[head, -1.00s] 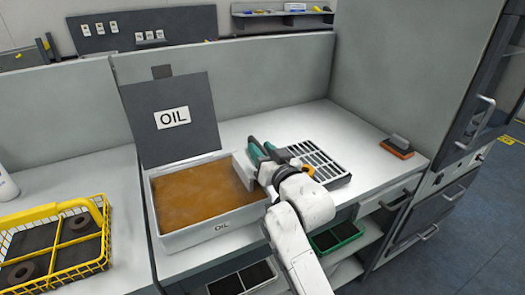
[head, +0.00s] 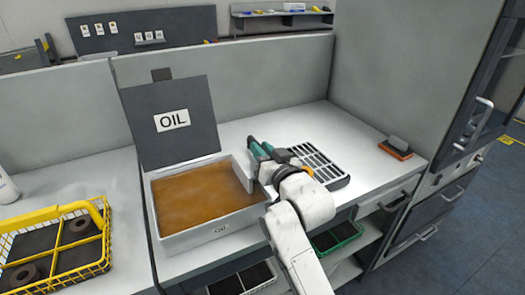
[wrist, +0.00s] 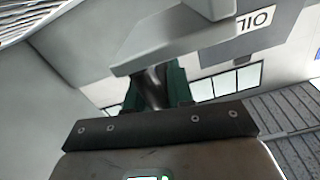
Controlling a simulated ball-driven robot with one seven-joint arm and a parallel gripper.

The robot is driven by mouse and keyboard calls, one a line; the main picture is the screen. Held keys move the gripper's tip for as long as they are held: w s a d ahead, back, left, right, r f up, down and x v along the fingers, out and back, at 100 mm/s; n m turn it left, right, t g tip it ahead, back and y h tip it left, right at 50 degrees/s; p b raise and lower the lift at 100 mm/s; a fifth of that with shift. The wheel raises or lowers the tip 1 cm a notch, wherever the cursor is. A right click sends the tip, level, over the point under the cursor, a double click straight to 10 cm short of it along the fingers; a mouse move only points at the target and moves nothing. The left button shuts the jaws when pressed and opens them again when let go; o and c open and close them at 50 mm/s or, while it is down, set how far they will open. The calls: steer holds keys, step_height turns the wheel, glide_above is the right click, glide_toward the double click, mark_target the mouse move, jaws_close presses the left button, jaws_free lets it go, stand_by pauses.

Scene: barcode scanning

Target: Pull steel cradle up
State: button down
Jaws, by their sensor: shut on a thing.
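The white oil tank (head: 210,236) stands on the counter with its dark lid (head: 170,118) raised; brown oil (head: 195,195) fills its inside. My gripper (head: 262,150) is at the tank's right side, its green fingers pointing up and left. In the wrist view, the fingers (wrist: 152,88) are shut around a round steel bar joined to a light grey plate, apparently the steel cradle (wrist: 180,52). In the head view, a pale plate of it (head: 242,173) shows at the tank's right end. The rest of the cradle is hidden, perhaps under the oil.
A slotted drain rack (head: 328,168) lies right of my gripper. An orange-based brush or block (head: 396,148) sits further right. A yellow wire basket (head: 55,250) with dark rings stands left. A grey partition rises behind; the counter's back right is clear.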

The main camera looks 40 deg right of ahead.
steer(key=r+p, duration=0.1)
steer(key=r, duration=0.1)
steer(key=r+p, duration=0.1)
steer(key=r, duration=0.1)
steer(key=r+p, duration=0.1)
steer(key=r, duration=0.1)
steer(key=shift+w+a, duration=0.1)
steer(key=shift+a, duration=0.2)
steer(key=c, duration=1.3)
jaws_free()
steer(key=shift+o, duration=1)
steer(key=shift+f, duration=0.1)
steer(key=shift+f, duration=0.1)
steer(key=b+v, duration=0.1)
steer(key=v, duration=1)
steer(key=shift+b, duration=0.35)
steer(key=shift+w, duration=0.1)
